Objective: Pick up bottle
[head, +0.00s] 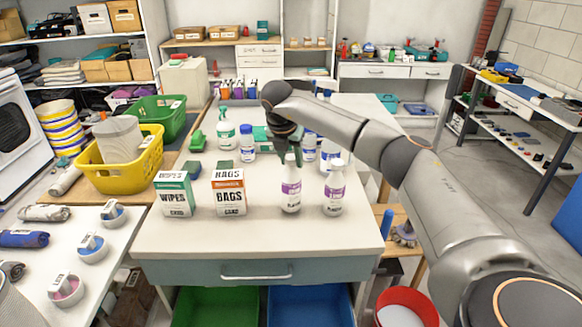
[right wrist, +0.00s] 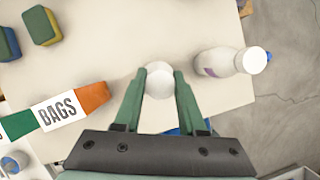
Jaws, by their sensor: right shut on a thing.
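A white bottle with a purple label (head: 291,190) stands upright near the front of the white table, right of the bags box. My right gripper (head: 288,154) comes down over its top and is shut on it. In the right wrist view the bottle's round white cap (right wrist: 160,82) sits between the two green fingers of my right gripper (right wrist: 160,90). A second white bottle with a purple label (head: 334,190) stands just to the right, apart from the gripper. It also shows in the right wrist view (right wrist: 215,63). My left gripper is not in view.
The bags box (head: 229,191) and wipes box (head: 174,193) stand left of the held bottle. Several other bottles, including a spray bottle (head: 226,135), stand farther back. A yellow basket (head: 122,173) is at the left. The table's front strip (head: 240,238) is clear.

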